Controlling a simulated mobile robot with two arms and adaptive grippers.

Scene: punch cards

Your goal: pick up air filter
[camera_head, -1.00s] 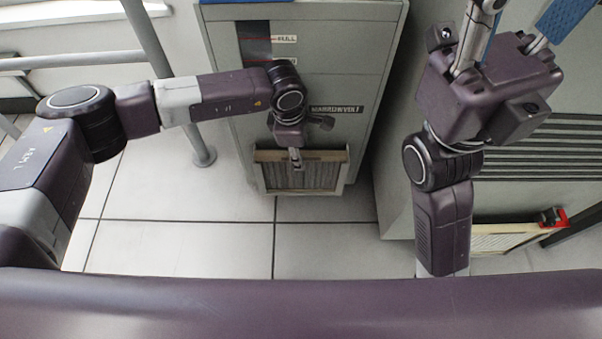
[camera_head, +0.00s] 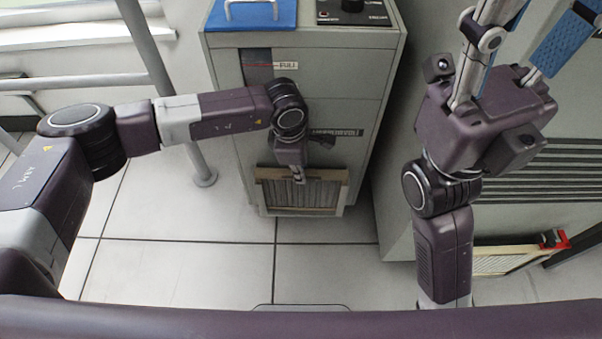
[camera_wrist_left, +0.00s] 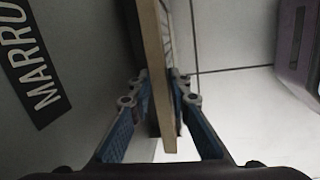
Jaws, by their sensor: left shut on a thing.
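The air filter (camera_head: 325,194) is a pleated panel in a tan frame, upright at the lower front of a grey cabinet. My left gripper (camera_head: 298,177) comes down from above and is shut on its top edge near the middle. In the left wrist view the filter's frame (camera_wrist_left: 156,60) runs edge-on between the two blue-padded fingers of the left gripper (camera_wrist_left: 160,95). I cannot tell whether the filter's lower edge is clear of the cabinet. My right gripper (camera_head: 530,35) is at the upper right with its fingers spread, the tips cut off by the frame edge.
The grey cabinet (camera_head: 345,90) carries a blue item (camera_head: 250,14) and a black control box (camera_head: 352,11) on top. A larger grey unit with vents stands right, with another framed panel (camera_head: 505,260) at its foot. A rail post (camera_head: 206,178) stands left. The tiled floor in front is clear.

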